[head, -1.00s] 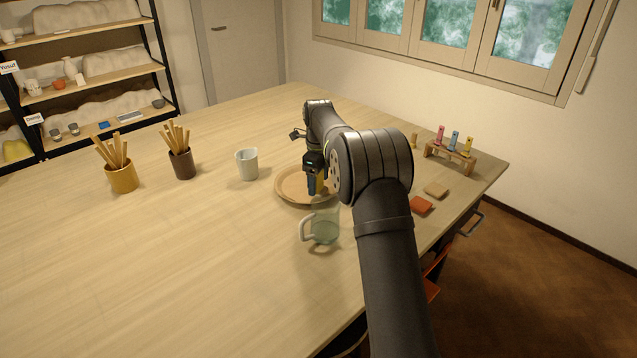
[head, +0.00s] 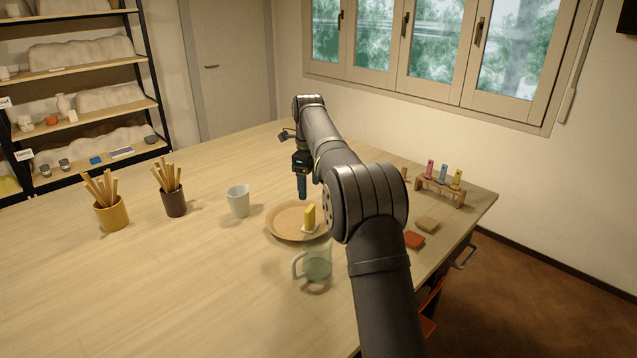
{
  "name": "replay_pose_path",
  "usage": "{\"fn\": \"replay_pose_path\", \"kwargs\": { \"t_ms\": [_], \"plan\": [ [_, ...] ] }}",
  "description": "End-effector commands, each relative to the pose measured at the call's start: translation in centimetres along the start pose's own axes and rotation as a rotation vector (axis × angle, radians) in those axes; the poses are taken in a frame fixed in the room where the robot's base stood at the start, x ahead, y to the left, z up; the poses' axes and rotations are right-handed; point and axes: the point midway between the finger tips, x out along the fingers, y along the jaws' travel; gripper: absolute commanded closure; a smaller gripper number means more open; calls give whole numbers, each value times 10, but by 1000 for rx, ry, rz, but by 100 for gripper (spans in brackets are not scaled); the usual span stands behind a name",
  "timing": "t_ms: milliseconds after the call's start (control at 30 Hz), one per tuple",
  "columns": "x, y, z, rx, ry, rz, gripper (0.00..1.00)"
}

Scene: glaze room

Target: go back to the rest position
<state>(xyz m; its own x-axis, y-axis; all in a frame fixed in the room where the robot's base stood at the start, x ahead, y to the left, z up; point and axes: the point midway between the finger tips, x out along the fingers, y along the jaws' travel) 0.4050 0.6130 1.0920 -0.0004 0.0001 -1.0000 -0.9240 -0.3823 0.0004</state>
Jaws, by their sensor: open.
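My gripper (head: 302,196) is open, pointing down above the far part of a round wooden tray (head: 277,229). A small yellow block-like piece (head: 309,215) stands upright on a pale base on the tray. My gripper is above and a little left of it in the picture, apart from it and empty. The fingertips are small in this view. My dark arm reaches from the lower right and covers the right side of the tray.
A clear mug (head: 317,262) stands just in front of the tray. A white cup (head: 238,201), brown tool pot (head: 174,202) and yellow tool pot (head: 111,212) stand left. A rack (head: 437,191) with coloured pieces and two small tiles (head: 414,240) lie right. The front left tabletop is clear.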

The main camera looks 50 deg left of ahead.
Motion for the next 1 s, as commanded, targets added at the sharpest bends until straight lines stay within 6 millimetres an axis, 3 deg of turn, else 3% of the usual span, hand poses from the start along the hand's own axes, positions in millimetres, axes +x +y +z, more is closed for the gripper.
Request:
{"fn": "replay_pose_path", "kwargs": {
  "t_ms": [267,767,1000],
  "plan": [
    [24,0,0,0,2,4,30],
    [122,1,0,0,2,2,30],
    [93,0,0,0,-1,-1,30]
  ]
}}
